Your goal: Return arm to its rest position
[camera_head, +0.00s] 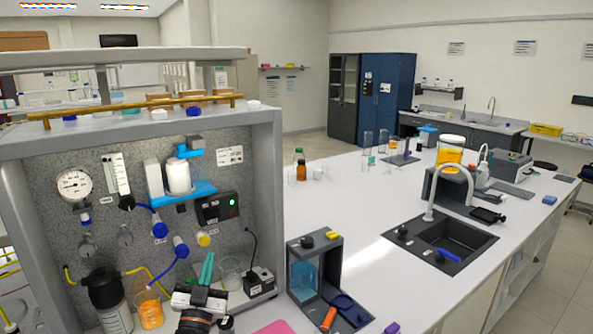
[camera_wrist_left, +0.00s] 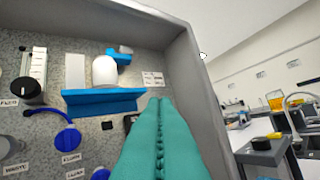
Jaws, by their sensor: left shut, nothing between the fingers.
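My left gripper (camera_head: 208,257) is in front of the lower part of the membrane rig (camera_head: 278,160), with its teal fingers pointing up. In the left wrist view the fingers (camera_wrist_left: 159,104) are pressed together along their length, with nothing between them. They rise before the rig's speckled panel, to the right of the blue shelf (camera_wrist_left: 102,102) that bears a white cylinder (camera_wrist_left: 105,70). In the head view this white cylinder (camera_head: 178,176) stands above and left of the fingers. A beaker (camera_head: 230,272) stands just right of the fingers. My right gripper is not in view.
The rig holds a pressure gauge (camera_head: 74,185), a black control box (camera_head: 217,207) with a green light, and blue knobs. A dark-capped bottle (camera_head: 106,293) and an orange-filled bottle (camera_head: 149,309) stand low left. A grey-framed unit (camera_head: 314,262) stands right. The white bench (camera_head: 370,235) has free room.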

